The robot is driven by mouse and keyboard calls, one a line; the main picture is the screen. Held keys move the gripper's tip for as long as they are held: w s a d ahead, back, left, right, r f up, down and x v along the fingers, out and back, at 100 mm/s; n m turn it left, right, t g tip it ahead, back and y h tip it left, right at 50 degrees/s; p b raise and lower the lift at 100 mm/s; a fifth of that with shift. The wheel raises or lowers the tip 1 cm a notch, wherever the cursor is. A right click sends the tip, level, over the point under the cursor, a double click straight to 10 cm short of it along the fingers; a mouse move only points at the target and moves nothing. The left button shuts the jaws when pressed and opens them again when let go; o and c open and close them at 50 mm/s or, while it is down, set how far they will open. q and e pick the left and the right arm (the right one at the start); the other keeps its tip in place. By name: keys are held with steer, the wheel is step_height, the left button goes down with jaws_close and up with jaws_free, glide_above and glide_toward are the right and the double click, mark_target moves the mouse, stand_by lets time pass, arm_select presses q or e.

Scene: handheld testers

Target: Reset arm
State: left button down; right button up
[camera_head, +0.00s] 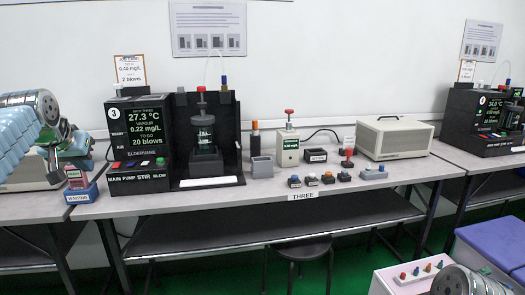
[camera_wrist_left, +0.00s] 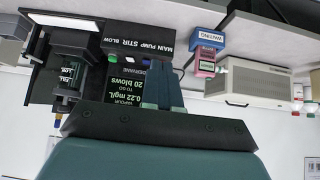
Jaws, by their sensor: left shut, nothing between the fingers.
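My left arm comes in from the left in the head view, with its left gripper (camera_head: 78,146) beside the black tester at station three. In the wrist view, which is upside down, the teal fingers of the left gripper (camera_wrist_left: 162,85) are together with nothing between them. They overlap the picture of the tester's screen (camera_wrist_left: 125,88); I cannot tell the gap. The black tester (camera_head: 140,142) shows 27.3 °C, 0.22 mg/L and 20 blows, with MAIN, PUMP, STIR and BLOW labels. My right gripper is not in view.
A stool (camera_head: 303,250) stands below.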

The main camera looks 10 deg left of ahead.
arm_select(q)
steer(key=w+d+f+m+g+h, duration=0.1)
steer(key=w+d+f, duration=0.35)
steer(key=f, duration=0.55)
steer(key=w+d+f+m+h, duration=0.1)
steer(key=w+d+f, duration=0.35)
steer(key=f, duration=0.55)
steer(key=s+d+f+g+h, duration=0.1)
steer(key=s+d+f, duration=0.1)
steer(key=d+f, duration=0.55)
steer(key=s+d+f+g+h, duration=0.1)
steer(key=d+f, duration=0.3)
steer(key=f, duration=0.7)
steer(key=s+d+f+g+h, duration=0.1)
steer(key=s+d+f, duration=0.45)
steer(key=f, duration=0.25)
steer(key=s+d+f+g+h, duration=0.1)
steer(key=s+d+f, duration=0.45)
steer(key=f, duration=0.25)
steer(key=s+d+f+g, duration=0.1)
steer(key=s+d+f, duration=0.2)
steer(key=s, duration=0.6)
steer(key=s+d+f+g, duration=0.1)
steer(key=s+d+f, duration=0.2)
steer(key=s, duration=0.7)
steer(key=shift+s+f, duration=0.15)
steer(key=shift+d, duration=0.1)
